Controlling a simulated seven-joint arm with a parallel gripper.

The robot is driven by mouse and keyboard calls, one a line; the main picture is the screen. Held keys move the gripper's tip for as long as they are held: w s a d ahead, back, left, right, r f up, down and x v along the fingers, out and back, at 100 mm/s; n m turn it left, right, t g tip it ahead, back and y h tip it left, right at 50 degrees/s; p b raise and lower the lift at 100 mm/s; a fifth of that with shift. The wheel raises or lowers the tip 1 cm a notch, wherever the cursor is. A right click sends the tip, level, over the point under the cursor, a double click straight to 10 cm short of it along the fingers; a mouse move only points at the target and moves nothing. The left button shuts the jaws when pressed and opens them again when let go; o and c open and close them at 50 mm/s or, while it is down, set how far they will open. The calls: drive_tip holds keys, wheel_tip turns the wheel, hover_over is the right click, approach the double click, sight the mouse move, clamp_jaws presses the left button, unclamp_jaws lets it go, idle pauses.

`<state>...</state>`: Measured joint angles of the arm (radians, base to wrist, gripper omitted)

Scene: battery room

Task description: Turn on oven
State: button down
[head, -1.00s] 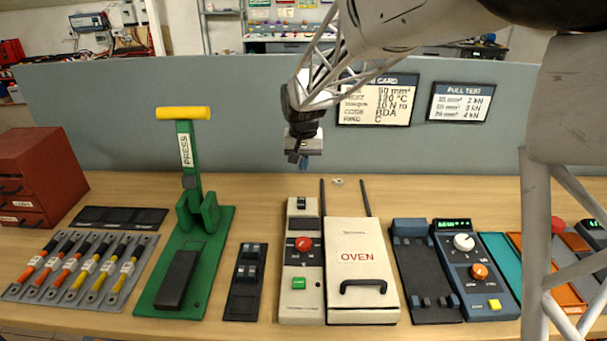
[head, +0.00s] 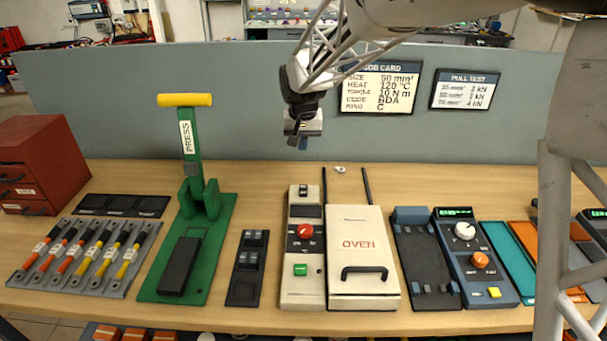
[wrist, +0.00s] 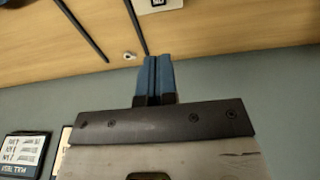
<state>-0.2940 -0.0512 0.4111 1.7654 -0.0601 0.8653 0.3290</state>
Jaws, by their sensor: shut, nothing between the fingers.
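The oven (head: 362,275) is a cream box labelled OVEN with a black handle, lying on the bench with its lid shut. Its control strip (head: 302,220) stands at its left side, with a small black switch at the top, a dark display, a red knob (head: 305,231) and a green button (head: 300,270). The display looks dark. My gripper (head: 299,143) hangs above the bench, behind and above the control strip, touching nothing. In the wrist view its blue fingers (wrist: 156,76) are together and empty.
A green press (head: 190,200) with a yellow handle stands left of the oven. A dark tray (head: 424,260) and a blue control unit (head: 475,255) lie to its right. Two dark rods (head: 366,185) and a small white piece (head: 340,169) lie behind it. A grey partition (head: 240,105) closes the back.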

sight(303, 191)
drive_tip(key=shift+f, duration=0.15)
drive_tip(key=f, duration=0.4)
drive_tip(key=w+f, duration=0.1)
drive_tip(key=f, duration=0.4)
drive_tip(key=w+f, duration=0.1)
drive_tip(key=f, duration=0.3)
drive_tip(key=shift+f, duration=0.3)
drive_tip(key=shift+w, duration=0.1)
